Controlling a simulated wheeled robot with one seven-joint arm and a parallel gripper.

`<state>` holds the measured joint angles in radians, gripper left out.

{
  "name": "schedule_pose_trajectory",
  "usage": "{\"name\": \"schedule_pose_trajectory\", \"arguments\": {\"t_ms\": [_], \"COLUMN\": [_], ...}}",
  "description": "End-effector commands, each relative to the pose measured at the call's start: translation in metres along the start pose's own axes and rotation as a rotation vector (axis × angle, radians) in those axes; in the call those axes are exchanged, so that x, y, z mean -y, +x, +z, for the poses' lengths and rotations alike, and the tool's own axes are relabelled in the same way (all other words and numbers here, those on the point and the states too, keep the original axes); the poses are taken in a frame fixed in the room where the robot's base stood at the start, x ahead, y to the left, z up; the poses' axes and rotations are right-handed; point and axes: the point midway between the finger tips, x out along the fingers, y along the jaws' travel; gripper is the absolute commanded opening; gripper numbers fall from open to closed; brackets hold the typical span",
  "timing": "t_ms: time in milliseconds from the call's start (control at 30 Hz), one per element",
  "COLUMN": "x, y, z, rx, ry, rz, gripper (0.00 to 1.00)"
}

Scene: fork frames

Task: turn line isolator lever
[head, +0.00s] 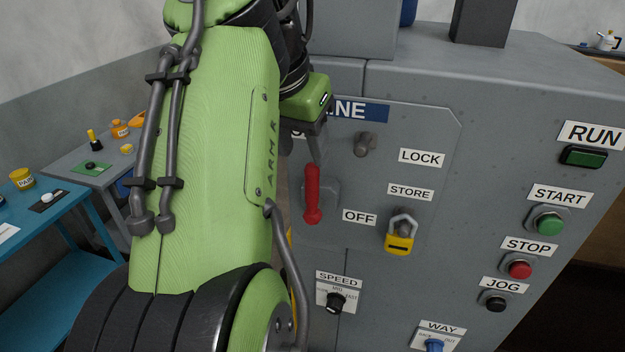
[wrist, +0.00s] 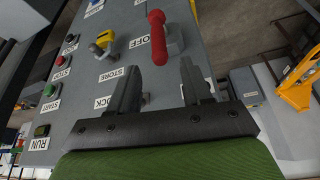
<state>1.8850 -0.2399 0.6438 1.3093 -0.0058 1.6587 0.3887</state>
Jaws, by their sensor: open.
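The red lever (head: 312,193) stands near-vertical on its grey mount (head: 328,197) on the machine's panel, its rounded end low and left of the OFF label (head: 360,217). In the wrist view the red lever (wrist: 157,38) shows past the fingertips, in line with the gap between them. My gripper (head: 318,148) is just above the lever's upper end in the head view, partly hidden by my arm. In the wrist view my gripper (wrist: 165,78) is open with nothing between its fingers. I cannot tell whether a finger touches the lever.
A yellow padlock (head: 399,243) hangs at the STORE label, right of the lever. A bare grey peg (head: 365,144) is near the LOCK label (head: 421,158). A SPEED knob (head: 336,301) is below. Buttons line the right side. My arm hides the panel's left part.

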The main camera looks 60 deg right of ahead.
Motion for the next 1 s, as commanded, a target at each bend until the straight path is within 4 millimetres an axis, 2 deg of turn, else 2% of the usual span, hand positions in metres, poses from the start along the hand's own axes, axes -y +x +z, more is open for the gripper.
{"name": "schedule_pose_trajectory", "arguments": {"t_ms": [200, 333, 500, 733, 1000], "x": [-0.001, -0.001, 0.0, 0.0, 0.0], "y": [0.055, 0.08, 0.096, 0.097, 0.097], "z": [0.001, 0.001, 0.0, 0.0, 0.0], "rx": [0.006, 0.004, 0.001, 0.0, 0.0], "ry": [-0.001, 0.001, -0.001, -0.001, -0.001], "rz": [0.002, 0.002, 0.0, -0.001, -0.001], "gripper": [0.49, 0.49, 0.49, 0.49, 0.09]}}
